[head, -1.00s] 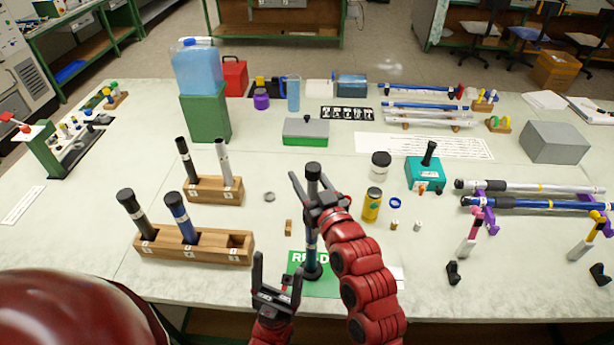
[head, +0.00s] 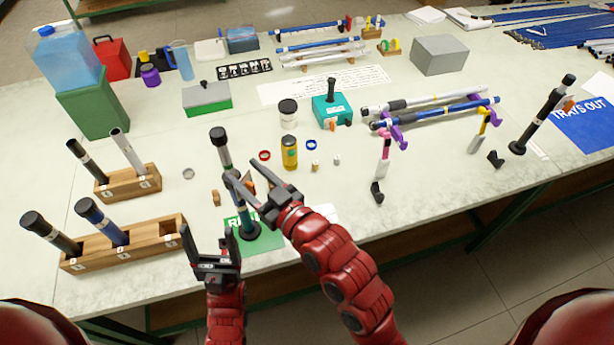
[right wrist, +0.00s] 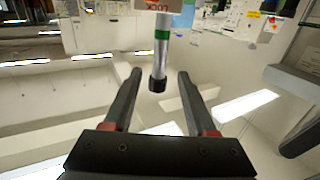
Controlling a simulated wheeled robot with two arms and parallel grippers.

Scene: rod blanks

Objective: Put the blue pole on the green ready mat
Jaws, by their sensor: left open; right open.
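A pole with a black cap (head: 219,134), a pale band below it and a dark blue lower part (head: 243,212) stands upright in a black foot on the green ready mat (head: 268,241). My right gripper (head: 243,171) is open beside its upper part. The right wrist view shows the pole's silver section, green band and black end (right wrist: 158,60) beyond the open fingers, apparently not clamped. My left gripper (head: 208,234) is open and empty, pointing up, in front and left of the mat. Another blue pole (head: 104,224) leans in the front wooden rack; which is meant I cannot tell.
The front rack (head: 150,241) also holds a dark pole; its right slot is empty. A yellow jar (head: 290,152) and small rings stand behind the mat. Poles lie on purple supports (head: 397,137) to the right. A blue mat (head: 590,125) lies far right.

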